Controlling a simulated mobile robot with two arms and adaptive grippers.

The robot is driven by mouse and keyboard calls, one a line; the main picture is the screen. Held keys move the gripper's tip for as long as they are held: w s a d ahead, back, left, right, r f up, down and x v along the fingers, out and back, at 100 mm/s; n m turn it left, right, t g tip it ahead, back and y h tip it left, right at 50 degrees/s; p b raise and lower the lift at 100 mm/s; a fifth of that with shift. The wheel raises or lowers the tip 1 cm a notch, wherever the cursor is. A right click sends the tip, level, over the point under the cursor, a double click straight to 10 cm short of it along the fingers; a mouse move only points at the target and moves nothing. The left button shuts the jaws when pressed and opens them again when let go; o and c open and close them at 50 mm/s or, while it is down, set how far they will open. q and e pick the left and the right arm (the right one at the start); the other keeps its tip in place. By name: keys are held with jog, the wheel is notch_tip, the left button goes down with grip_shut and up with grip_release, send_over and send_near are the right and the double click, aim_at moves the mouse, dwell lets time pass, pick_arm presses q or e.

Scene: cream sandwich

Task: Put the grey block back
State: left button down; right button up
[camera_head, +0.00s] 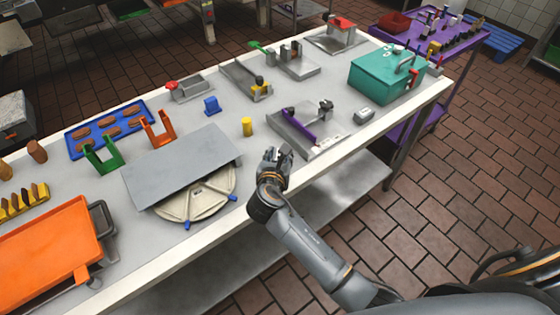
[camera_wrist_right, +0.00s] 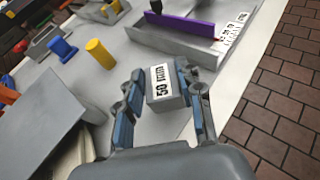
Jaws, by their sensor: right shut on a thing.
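A small grey block (camera_wrist_right: 166,93) with a white printed label sits between the fingers of my right gripper (camera_wrist_right: 160,95) in the right wrist view. The gripper is shut on it. I cannot tell whether the block touches the table. In the head view my right gripper (camera_head: 277,158) is over the table's front edge, right of a large grey plate and in front of a grey tray (camera_head: 318,142) with a purple bar; the block is hard to make out there. My left gripper is not in view.
A yellow cylinder (camera_head: 247,126) and a blue block (camera_head: 211,106) stand behind the gripper. The grey plate (camera_head: 165,172) lies over a round cream disc (camera_head: 205,200) to the left. A small grey item (camera_head: 364,116) and a teal box (camera_head: 385,75) are to the right.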

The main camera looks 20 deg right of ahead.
jog(key=f, duration=0.3)
jog(key=shift+w+d+f, duration=0.15)
jog(key=shift+d+f, duration=0.05)
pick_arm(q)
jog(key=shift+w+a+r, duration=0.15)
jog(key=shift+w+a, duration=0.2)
pick_arm(e)
jog(key=shift+f, duration=0.1)
jog(key=o, duration=1.2)
jog(key=shift+f, duration=0.15)
jog(key=shift+c, duration=0.2)
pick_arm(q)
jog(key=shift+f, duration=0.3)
pick_arm(e)
jog(key=v, duration=1.2)
jog(key=shift+r, duration=0.25)
